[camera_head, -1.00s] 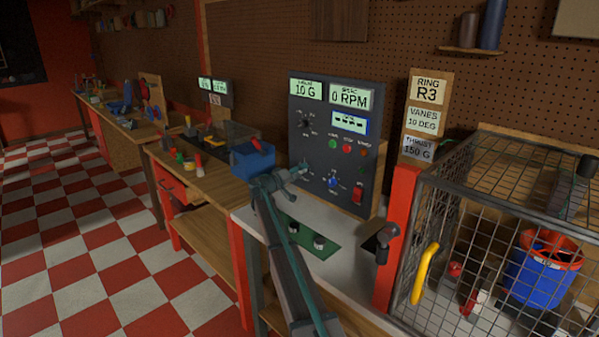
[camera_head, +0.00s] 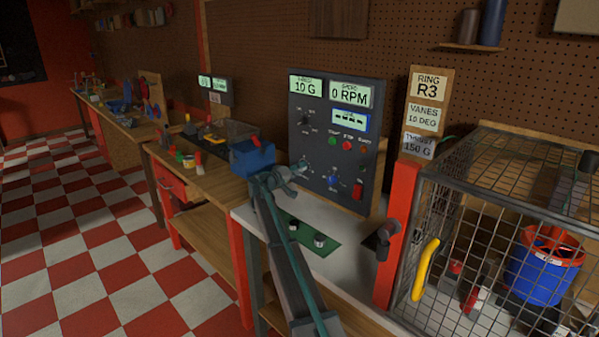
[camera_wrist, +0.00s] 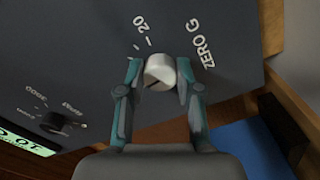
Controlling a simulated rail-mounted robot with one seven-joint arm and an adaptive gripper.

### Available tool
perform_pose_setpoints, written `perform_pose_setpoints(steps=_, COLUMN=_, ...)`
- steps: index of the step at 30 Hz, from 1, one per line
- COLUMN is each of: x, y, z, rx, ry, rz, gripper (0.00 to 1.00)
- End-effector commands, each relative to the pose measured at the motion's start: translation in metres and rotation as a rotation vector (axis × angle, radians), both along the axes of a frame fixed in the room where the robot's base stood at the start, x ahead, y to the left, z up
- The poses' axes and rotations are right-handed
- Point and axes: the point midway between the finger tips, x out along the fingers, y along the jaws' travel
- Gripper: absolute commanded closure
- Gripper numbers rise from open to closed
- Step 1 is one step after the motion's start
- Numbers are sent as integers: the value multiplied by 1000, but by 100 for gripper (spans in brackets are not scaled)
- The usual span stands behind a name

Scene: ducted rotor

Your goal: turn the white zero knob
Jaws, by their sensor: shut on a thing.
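The white zero knob (camera_wrist: 159,72) sits on the dark grey panel beside the printed words ZERO G, with a dark pointer line on its face. In the wrist view my gripper (camera_wrist: 160,80) has a finger on each side of the knob and is shut on it. In the head view my gripper (camera_head: 299,169) reaches the lower left of the instrument panel (camera_head: 318,160); the knob is too small and covered there to make out clearly. The thrust display (camera_head: 306,88) reads 10 G, and the speed display (camera_head: 349,94) reads 0 RPM.
A black knob (camera_wrist: 56,122) is on the same panel. A blue bin (camera_head: 252,157) stands left of my gripper. A wire cage (camera_head: 480,220) with a yellow handle (camera_head: 425,270) stands at right.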

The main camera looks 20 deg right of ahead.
Motion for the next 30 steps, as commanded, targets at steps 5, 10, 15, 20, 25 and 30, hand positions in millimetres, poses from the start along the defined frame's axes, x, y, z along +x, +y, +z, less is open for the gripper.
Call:
perform_pose_setpoints(steps=5, x=0, y=0, z=-2, rx=-44, ry=110, rz=0, gripper=100)
perform_pose_setpoints(steps=10, x=0, y=0, z=-2, rx=-98, ry=250, rz=0, gripper=100)
perform_pose_setpoints(steps=15, x=0, y=0, z=-1, rx=-154, ry=393, rz=0, gripper=100)
perform_pose_setpoints(steps=20, x=0, y=0, z=0, rx=-202, ry=514, rz=0, gripper=100)
perform_pose_setpoints(steps=25, x=0, y=0, z=1, rx=-241, ry=615, rz=0, gripper=100)
perform_pose_setpoints(steps=30, x=0, y=0, z=1, rx=-268, ry=684, rz=0, gripper=100)
